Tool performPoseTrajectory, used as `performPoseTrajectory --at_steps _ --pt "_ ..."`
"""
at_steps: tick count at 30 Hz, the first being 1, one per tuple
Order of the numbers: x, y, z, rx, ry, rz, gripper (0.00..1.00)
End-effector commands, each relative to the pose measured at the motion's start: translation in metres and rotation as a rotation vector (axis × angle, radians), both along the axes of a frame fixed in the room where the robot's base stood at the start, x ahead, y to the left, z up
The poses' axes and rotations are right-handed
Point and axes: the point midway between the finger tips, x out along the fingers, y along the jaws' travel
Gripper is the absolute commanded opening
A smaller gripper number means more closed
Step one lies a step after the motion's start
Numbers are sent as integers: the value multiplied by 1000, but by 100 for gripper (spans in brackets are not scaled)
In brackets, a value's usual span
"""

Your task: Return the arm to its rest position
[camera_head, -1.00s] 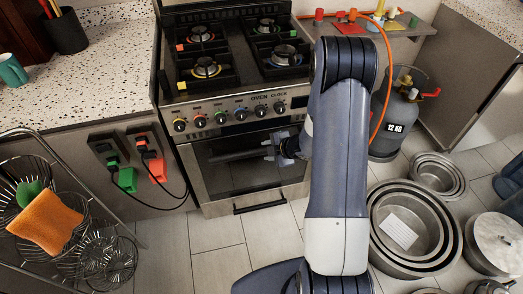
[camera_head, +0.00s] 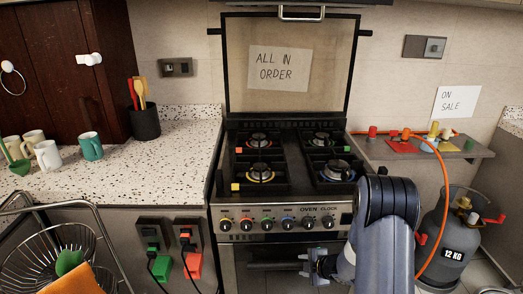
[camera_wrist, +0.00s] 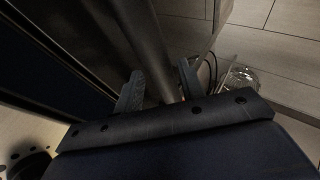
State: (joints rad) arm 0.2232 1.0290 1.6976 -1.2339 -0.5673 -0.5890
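My dark blue-grey arm stands at the lower right of the head view, in front of the oven's right side. My gripper (camera_head: 304,265) is at the front of the oven door, at the oven handle (camera_head: 270,265). In the wrist view, my gripper's two fingers (camera_wrist: 159,88) stand apart, so it is open. A dark bar, seemingly the oven handle (camera_wrist: 149,35), runs between and beyond the fingers. I cannot tell whether they touch it. The oven (camera_head: 292,219) has its door shut, as far as it shows.
A gas cylinder (camera_head: 449,245) with an orange hose stands right of my arm. A wire rack (camera_head: 62,240) is at the lower left. Mugs (camera_head: 90,147) and a utensil holder (camera_head: 145,122) stand on the left counter.

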Motion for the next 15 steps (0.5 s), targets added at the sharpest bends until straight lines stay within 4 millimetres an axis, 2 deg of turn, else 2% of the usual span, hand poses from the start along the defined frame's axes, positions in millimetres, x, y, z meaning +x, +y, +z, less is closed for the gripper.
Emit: performPoseTrajectory --at_steps 1,6,11,15 --pt "5 5 -9 0 2 3 38" --pt "21 14 -26 -1 1 1 38" --pt "29 19 -35 -1 1 1 38" --pt "28 18 -35 -1 0 -1 38"
